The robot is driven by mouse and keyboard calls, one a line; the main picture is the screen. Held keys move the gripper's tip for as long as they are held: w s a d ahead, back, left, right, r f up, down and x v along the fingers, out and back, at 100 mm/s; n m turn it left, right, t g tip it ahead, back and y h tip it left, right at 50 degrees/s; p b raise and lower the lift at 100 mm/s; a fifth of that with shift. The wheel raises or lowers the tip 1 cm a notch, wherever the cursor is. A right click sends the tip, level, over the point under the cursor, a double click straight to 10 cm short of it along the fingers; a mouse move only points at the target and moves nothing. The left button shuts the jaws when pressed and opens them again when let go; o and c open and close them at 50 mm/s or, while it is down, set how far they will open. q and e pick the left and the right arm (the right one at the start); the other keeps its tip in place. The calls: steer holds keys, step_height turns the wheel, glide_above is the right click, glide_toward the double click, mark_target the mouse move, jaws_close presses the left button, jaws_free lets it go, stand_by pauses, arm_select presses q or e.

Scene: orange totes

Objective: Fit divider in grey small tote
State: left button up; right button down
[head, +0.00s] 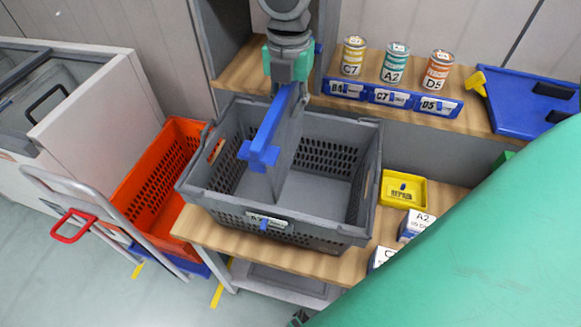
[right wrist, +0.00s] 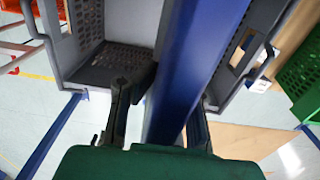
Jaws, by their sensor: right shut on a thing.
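The grey small tote (head: 362,195) stands on a wooden bench, with its open top facing up. The divider is a grey panel (head: 287,165) with a blue top edge (head: 272,128). It stands upright across the middle of the tote, partly down between its walls. I cannot tell whether its lower edge touches the floor. My right gripper (head: 288,84) is shut on the divider at the far side of the tote. In the right wrist view, the blue edge (right wrist: 190,75) runs between the two dark fingers (right wrist: 160,125).
An orange tote (head: 150,190) on a trolley stands left of the bench. A yellow tray (head: 403,190) and small labelled boxes (head: 415,224) lie right of the grey tote. Labelled cans (head: 395,62) and a blue tray (head: 530,100) are on the rear shelf.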

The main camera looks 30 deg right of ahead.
steer(key=f+b, duration=0.1)
steer(key=f, duration=0.2)
steer(key=f+b, duration=0.1)
steer(key=f, duration=0.3)
steer(key=d+f, duration=0.1)
steer(key=f, duration=0.2)
steer(key=shift+w+f+b, duration=0.2)
steer(key=shift+f+b, duration=0.15)
steer(key=shift+b, duration=0.05)
steer(key=shift+a+f, duration=0.1)
steer(key=shift+f, duration=0.2)
steer(key=shift+a+f, duration=0.15)
steer(key=shift+f, duration=1.8)
steer(key=c, duration=2)
jaws_free()
steer(key=shift+f, duration=0.1)
steer(key=o, duration=0.3)
step_height(320, 180, up, 12)
glide_above(292, 142)
steer(key=shift+w+a+p, duration=0.2)
steer(key=shift+a+p, duration=0.05)
steer(key=shift+p, duration=0.2)
arm_select(q)
steer(key=f, duration=0.3)
steer(key=shift+w+a, duration=0.1)
steer(key=shift+a, duration=0.3)
arm_select(e)
steer(key=shift+a+r, duration=0.2)
steer(key=shift+r, duration=0.3)
